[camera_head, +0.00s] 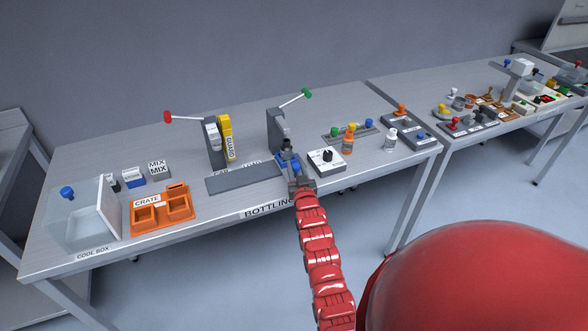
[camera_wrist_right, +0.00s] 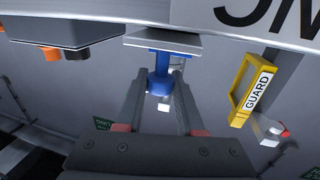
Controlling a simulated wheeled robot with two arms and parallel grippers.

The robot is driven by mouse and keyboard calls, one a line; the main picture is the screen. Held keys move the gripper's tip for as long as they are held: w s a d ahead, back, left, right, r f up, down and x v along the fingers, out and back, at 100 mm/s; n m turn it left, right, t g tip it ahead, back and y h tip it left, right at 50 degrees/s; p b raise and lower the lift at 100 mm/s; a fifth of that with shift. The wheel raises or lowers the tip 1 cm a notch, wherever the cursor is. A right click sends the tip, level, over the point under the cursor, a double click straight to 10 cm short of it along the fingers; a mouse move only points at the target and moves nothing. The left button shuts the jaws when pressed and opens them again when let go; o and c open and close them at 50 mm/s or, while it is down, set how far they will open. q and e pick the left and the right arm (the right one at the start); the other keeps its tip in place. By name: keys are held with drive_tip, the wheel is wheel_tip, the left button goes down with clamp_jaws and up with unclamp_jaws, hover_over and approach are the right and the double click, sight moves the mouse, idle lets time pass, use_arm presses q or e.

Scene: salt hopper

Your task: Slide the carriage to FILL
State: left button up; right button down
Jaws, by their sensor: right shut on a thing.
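The blue carriage (camera_head: 286,164) sits at the right end of the dark grey track (camera_head: 235,180) on the table, below the green-handled station (camera_head: 279,130). A dark piece stands on it. My right gripper (camera_head: 295,179) reaches it from the front. In the right wrist view, which looks upside down, its two fingers lie either side of a blue post (camera_wrist_right: 161,82) under a pale plate, and it is shut on it. The track's labels are partly hidden, and I cannot read FILL. My left gripper is not in view.
A red-handled station (camera_head: 213,140) with a yellow guard (camera_head: 227,138) stands behind the track. A white box with a black knob (camera_head: 326,160) is close right of the gripper. An orange crate (camera_head: 146,217) is to the left. The track left of the carriage is clear.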

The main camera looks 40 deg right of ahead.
drive_tip(key=shift+d, duration=0.15)
drive_tip(key=c, duration=0.9)
unclamp_jaws()
drive_tip(key=shift+s, duration=0.1)
drive_tip(key=o, duration=0.4)
drive_tip(key=shift+d, duration=0.2)
drive_tip(key=shift+c, duration=0.2)
drive_tip(key=shift+a, duration=0.1)
drive_tip(key=shift+s+a+f, duration=0.1)
drive_tip(key=shift+s+a, duration=0.15)
drive_tip(key=shift+s, duration=0.2)
drive_tip(key=b+v, duration=0.4)
drive_tip(key=v, duration=1.2)
drive_tip(key=shift+a, duration=0.2)
